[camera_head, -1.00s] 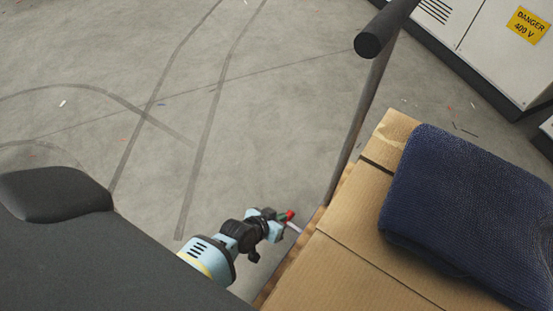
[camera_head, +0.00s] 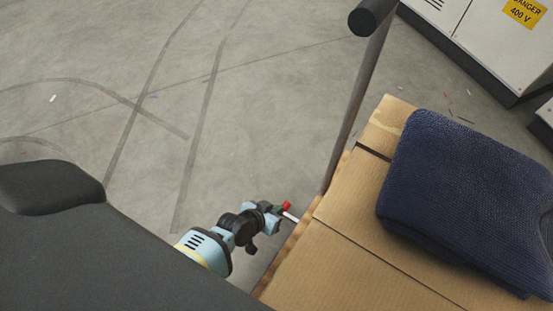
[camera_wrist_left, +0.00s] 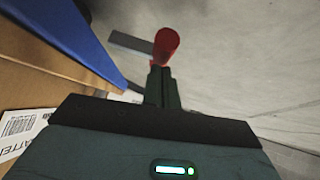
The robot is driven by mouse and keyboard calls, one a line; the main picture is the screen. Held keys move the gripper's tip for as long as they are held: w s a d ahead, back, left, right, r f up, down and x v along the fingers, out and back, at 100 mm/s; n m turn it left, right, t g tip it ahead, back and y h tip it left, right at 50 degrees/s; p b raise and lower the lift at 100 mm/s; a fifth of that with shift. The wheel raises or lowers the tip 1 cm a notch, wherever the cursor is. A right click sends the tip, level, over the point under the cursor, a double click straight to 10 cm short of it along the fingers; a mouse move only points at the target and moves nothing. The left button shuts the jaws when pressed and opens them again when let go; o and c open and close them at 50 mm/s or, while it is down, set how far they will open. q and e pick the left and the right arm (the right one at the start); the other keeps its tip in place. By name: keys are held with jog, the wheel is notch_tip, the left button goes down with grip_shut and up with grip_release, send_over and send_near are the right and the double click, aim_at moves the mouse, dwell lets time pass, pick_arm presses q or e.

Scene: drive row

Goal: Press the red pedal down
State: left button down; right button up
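The red pedal (camera_head: 286,206) shows as a small red piece by the lower left edge of the cart, with a pale bar beside it. My left gripper (camera_head: 275,212) is right beside the pedal, low over the floor. In the left wrist view the red pedal (camera_wrist_left: 166,43) is just beyond the tips of my left gripper (camera_wrist_left: 160,70). The two dark fingers lie close together and look shut, with nothing seen between them. I cannot tell whether the tips touch the pedal. My right gripper is not in view.
A cardboard box (camera_head: 345,250) with a folded dark blue cloth (camera_head: 470,200) on top stands right of the arm. A dark handle post (camera_head: 355,110) rises at its far corner. Grey cabinets (camera_head: 480,40) stand at the top right.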

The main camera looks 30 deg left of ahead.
pick_arm(q)
jog(key=f, duration=0.1)
jog(key=f+b, duration=0.2)
jog(key=f, duration=0.1)
jog(key=shift+a+f, duration=0.1)
jog(key=shift+a, duration=0.25)
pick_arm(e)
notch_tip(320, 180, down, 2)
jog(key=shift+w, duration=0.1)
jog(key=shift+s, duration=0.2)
